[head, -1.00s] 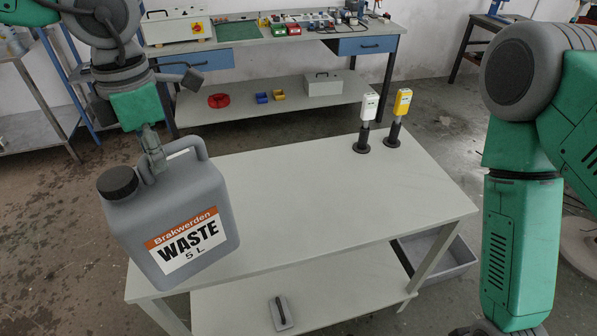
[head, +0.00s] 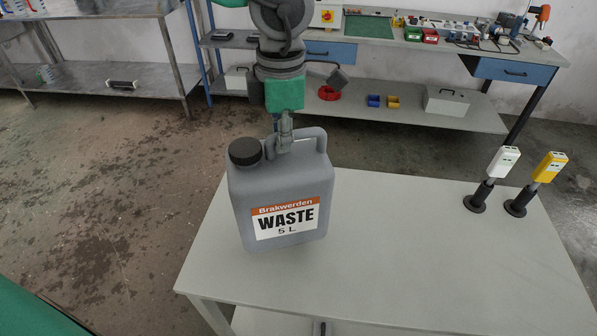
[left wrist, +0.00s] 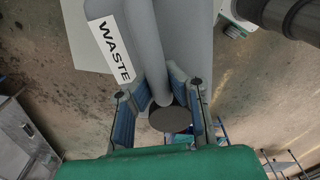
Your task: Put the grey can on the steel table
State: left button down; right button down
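The grey can (head: 282,190) is a jerrycan with a black cap and an orange and white WASTE label. It is upright over the left part of the white table in the head view; I cannot tell if its base touches the top. My left gripper (head: 285,145) is shut on its top handle. In the left wrist view, the blue-padded fingers (left wrist: 160,100) lie on both sides of the handle of the can (left wrist: 145,40). The steel table (head: 120,10) is at the far upper left, with only part of its top in view. My right gripper is out of view.
The white table (head: 420,260) holds a white-topped device (head: 490,180) and a yellow-topped device (head: 536,184) at right. A workbench (head: 400,38) with blue drawers stands behind. Open stained floor (head: 110,190) lies between the white table and the steel table.

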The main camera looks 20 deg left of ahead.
pick_arm(q)
jog(key=shift+w+d+f, duration=0.1)
jog(key=shift+d+f, duration=0.05)
jog(key=shift+f, duration=0.4)
jog(key=shift+d+f, duration=0.15)
jog(key=shift+f, duration=0.35)
notch_tip(320, 180, down, 5)
jog(key=shift+a+r, duration=0.1)
jog(key=shift+r, duration=0.1)
jog(key=shift+a+f, duration=0.15)
jog(key=shift+a, duration=0.1)
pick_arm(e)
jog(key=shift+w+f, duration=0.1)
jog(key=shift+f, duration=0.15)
pick_arm(q)
jog(key=shift+d+f, duration=0.1)
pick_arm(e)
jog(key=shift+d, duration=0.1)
pick_arm(q)
jog(key=c, duration=1.7)
grip_release()
jog(key=shift+d, duration=0.2)
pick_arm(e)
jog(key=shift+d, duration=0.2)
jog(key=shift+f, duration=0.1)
pick_arm(q)
notch_tip(320, 180, up, 12)
jog(key=shift+r, duration=0.15)
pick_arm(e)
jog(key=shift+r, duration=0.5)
